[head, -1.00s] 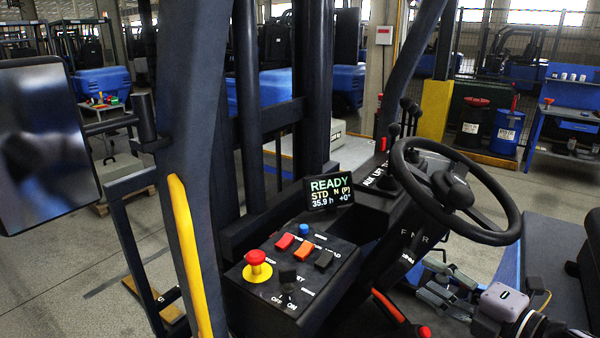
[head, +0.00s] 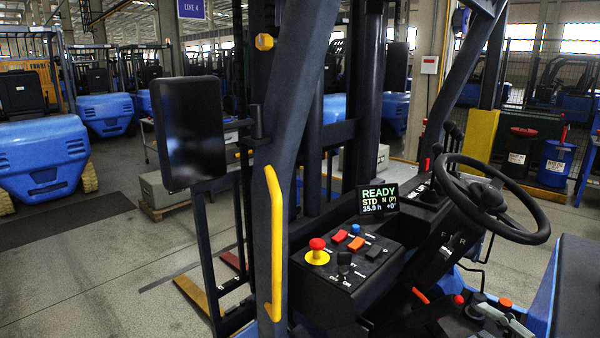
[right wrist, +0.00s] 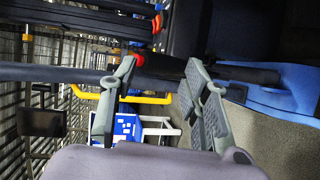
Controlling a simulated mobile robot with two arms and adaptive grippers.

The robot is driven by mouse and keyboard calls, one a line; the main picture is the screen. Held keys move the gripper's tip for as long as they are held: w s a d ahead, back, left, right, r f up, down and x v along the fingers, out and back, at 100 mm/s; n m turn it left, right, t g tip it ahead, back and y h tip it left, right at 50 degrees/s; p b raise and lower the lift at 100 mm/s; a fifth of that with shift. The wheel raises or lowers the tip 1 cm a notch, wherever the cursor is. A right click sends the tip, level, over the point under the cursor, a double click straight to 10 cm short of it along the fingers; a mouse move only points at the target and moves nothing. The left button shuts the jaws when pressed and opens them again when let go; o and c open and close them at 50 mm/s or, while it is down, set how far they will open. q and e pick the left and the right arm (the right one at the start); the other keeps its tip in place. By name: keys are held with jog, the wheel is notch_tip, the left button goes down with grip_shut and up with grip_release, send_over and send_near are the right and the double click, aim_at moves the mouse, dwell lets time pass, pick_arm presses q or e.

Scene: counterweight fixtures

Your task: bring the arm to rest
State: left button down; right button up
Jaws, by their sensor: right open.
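My right gripper (right wrist: 160,105) is open in the right wrist view, its two grey fingers wide apart. A dark bar (right wrist: 60,74) crosses the picture behind or between the fingers; I cannot tell whether they touch it. In the head view a grey piece shows at the bottom right edge, too cut off to tell if it is my gripper. My left gripper is in neither view. The truck's control panel (head: 345,285) carries a red mushroom button (head: 317,244) on a yellow base. The display (head: 379,199) reads READY.
A yellow grab handle (head: 275,240) runs up the near pillar. A dark mirror or screen (head: 188,133) hangs at the left. Blue trucks (head: 45,155) stand behind; open floor lies at the lower left.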

jog(key=s+d+f+m+g+h, duration=0.25)
jog(key=d+f+m+h, duration=0.45)
jog(key=f, duration=0.4)
jog(key=s+a+f+m+g, duration=0.3)
jog(key=s+f+m, duration=0.4)
jog(key=f, duration=0.3)
jog(key=s+a+f+m+g+y, duration=0.1)
jog(key=s+a+f+m+g, duration=0.2)
jog(key=s+a, duration=0.35)
jog(key=s+a+f+m+g+y, duration=0.1)
jog(key=s+a+f+m+g, duration=0.25)
jog(key=a, duration=0.55)
notch_tip(320, 180, down, 28)
jog(key=b, duration=0.3)
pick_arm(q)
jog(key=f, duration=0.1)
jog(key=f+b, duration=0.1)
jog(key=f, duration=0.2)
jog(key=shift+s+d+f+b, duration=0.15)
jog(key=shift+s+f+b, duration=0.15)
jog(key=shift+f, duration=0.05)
pick_arm(e)
jog(key=s+d+f+g, duration=0.1)
jog(key=s+d+f, duration=0.1)
jog(key=s+f, duration=0.7)
jog(key=s+d+f+g, duration=0.1)
jog(key=s+d+f, duration=0.1)
jog(key=s+f, duration=0.7)
jog(key=shift+f+h, duration=0.4)
